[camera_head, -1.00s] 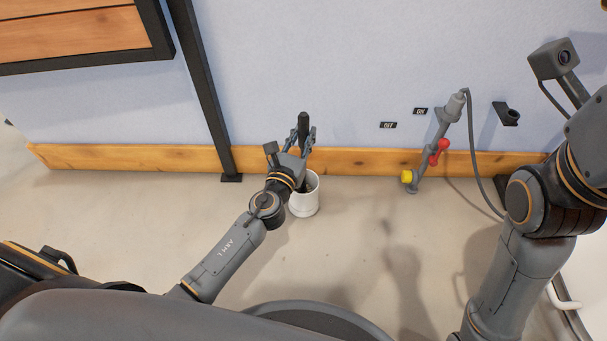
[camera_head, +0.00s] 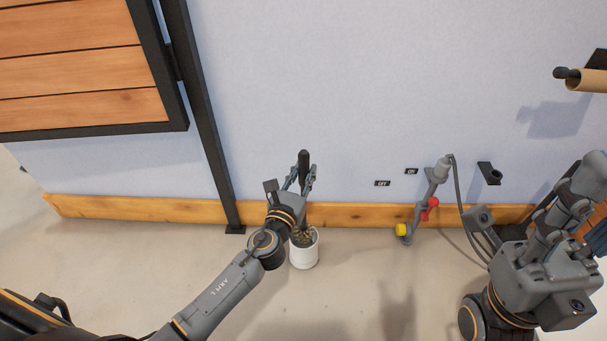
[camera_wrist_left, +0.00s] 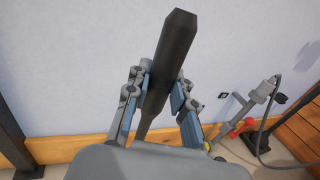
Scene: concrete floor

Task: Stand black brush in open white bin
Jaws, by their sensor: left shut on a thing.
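The black brush (camera_head: 304,163) stands about upright, its dark handle rising between the fingers of my left gripper (camera_head: 301,183). The left gripper is shut on the handle. The handle also shows large in the left wrist view (camera_wrist_left: 170,62), between the two blue-grey fingers (camera_wrist_left: 158,100). The open white bin (camera_head: 304,256) stands on the floor by the wall, just below the gripper. Brownish bristles show within the bin's mouth; how deep they sit I cannot tell.
A black holder (camera_head: 490,173) and a roll (camera_head: 588,80) are further right. A dark post (camera_head: 208,130) stands left. Floor around the bin is clear.

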